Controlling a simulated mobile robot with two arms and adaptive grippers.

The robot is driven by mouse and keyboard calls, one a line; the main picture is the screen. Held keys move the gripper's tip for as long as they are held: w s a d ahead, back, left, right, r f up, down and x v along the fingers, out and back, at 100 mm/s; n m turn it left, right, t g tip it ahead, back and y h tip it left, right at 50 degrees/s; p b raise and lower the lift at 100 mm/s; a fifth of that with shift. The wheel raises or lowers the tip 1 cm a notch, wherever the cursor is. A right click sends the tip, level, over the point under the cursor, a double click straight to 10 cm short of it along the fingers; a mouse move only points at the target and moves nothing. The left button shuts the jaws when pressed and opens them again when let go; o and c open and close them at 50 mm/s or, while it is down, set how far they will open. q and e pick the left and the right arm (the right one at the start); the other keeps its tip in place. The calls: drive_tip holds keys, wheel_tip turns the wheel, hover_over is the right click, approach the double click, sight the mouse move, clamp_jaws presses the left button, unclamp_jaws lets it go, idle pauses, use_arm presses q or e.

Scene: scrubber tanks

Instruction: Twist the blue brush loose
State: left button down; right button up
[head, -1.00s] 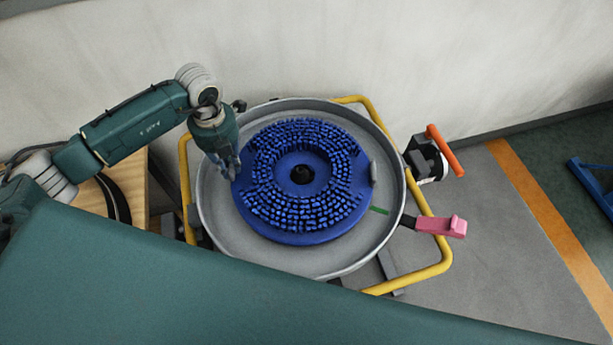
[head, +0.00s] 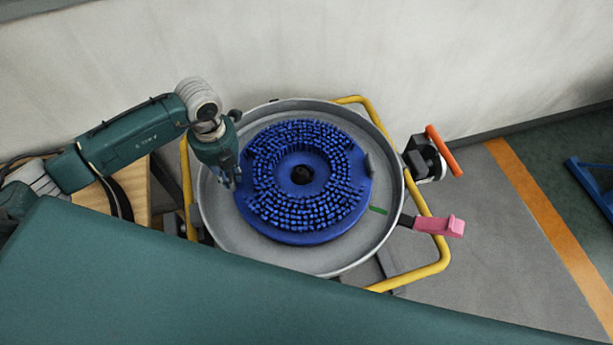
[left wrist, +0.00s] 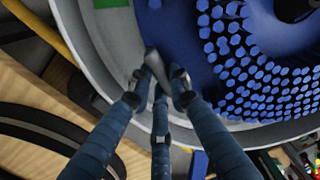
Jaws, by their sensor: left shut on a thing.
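The blue brush (head: 305,232) is a round disc with several rings of short bristles and a dark centre hole. It lies bristles up inside a round grey pan (head: 335,262). A small grey lug (head: 369,163) stands at its right edge. My left gripper (head: 233,183) is at the brush's left edge, pointing down. In the left wrist view, my left gripper (left wrist: 158,82) has its fingers closed on a grey lug (left wrist: 156,66) at the rim of the blue brush (left wrist: 180,40). The fingers partly hide this lug. My right gripper is not in view.
A yellow tube frame (head: 431,272) surrounds the pan. A pink-handled lever (head: 440,226) and an orange-handled part (head: 444,150) stick out at right. A green mark (head: 378,210) is on the pan floor. A pale wall (head: 400,50) stands close behind.

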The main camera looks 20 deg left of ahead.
use_arm(q)
drive_tip(key=shift+d, duration=0.2)
drive_tip(key=shift+s+d+r+n+p, duration=0.1)
drive_tip(key=shift+s+d+n+p, duration=0.25)
drive_tip(key=shift+s+n, duration=0.2)
drive_tip(key=c, duration=1.5)
unclamp_jaws()
drive_tip(key=shift+s, duration=0.1)
drive_tip(key=shift+c, duration=0.2)
drive_tip(key=shift+s+a+f, duration=0.1)
drive_tip(key=shift+s+f, duration=0.05)
drive_tip(key=shift+f, duration=0.1)
wheel_tip(320, 180, up, 12)
drive_tip(key=shift+r, duration=0.2)
